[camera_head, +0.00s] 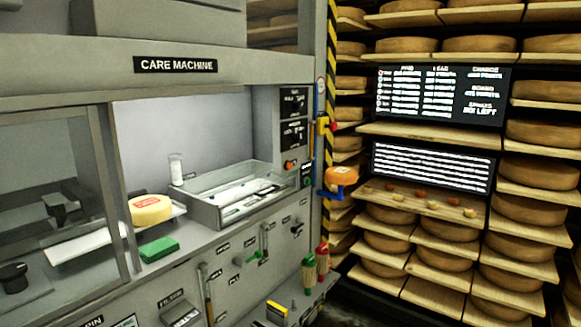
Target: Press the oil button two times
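The grey care machine (176,66) fills the left and middle of the view. A small red-orange button (290,165) and a small green button (306,181) sit on its right-hand post, below dark display panels (293,102). The labels by them are too small to read, so I cannot tell which control is the oil button. A yellow cheese wheel (150,209) with a red label rests on a ledge in the machine opening. Neither of my grippers shows in this view.
A metal tray (205,211) stands in the opening, with a green block (158,248) at its left front. Red and green handled tools (308,273) stand at the machine's right corner. Shelves of cheese wheels (449,229) and dark text boards (440,97) fill the right.

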